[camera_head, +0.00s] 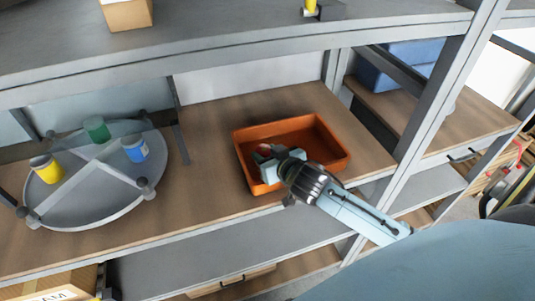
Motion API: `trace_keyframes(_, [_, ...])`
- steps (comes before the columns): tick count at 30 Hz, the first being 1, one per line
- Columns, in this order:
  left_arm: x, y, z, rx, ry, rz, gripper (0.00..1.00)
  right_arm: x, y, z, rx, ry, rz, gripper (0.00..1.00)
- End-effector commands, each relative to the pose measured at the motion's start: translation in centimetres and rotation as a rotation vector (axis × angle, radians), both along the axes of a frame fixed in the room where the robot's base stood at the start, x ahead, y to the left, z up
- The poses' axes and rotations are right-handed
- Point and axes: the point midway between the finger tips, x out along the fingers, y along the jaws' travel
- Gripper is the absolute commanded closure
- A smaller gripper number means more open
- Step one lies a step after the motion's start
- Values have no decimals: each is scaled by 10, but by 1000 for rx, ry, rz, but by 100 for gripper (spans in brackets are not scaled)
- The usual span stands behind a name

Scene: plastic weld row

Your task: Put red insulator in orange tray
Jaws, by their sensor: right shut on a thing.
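The orange tray (318,134) sits on the wooden shelf, right of centre in the head view. My right gripper (264,157) reaches in from the lower right, over the tray's left part. It is shut on the red insulator (263,148), of which only a small red and white part shows between the fingers. The rest of the insulator is hidden by the gripper. I cannot tell whether the insulator touches the tray floor. My left gripper is not in view.
A round grey divided tray (100,213) stands on the left of the shelf. It holds a yellow insulator (46,169), a green one (96,129) and a blue one (134,148). Metal uprights and an upper shelf (230,45) frame the space. Blue bins (395,65) stand at the back right.

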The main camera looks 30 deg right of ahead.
Motion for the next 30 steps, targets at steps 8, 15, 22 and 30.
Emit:
trace_keyframes(8, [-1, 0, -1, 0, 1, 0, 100, -6, 1, -16, -13, 36, 2, 39])
trace_keyframes(15, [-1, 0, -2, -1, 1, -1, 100, -6, 1, -17, -13, 37, 2, 38])
trace_keyframes(22, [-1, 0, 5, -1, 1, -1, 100, -9, 1, -1, -13, 37, 2, 38])
trace_keyframes(30, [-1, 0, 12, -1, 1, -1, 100, -58, 3, 22, -6, 27, 1, 38])
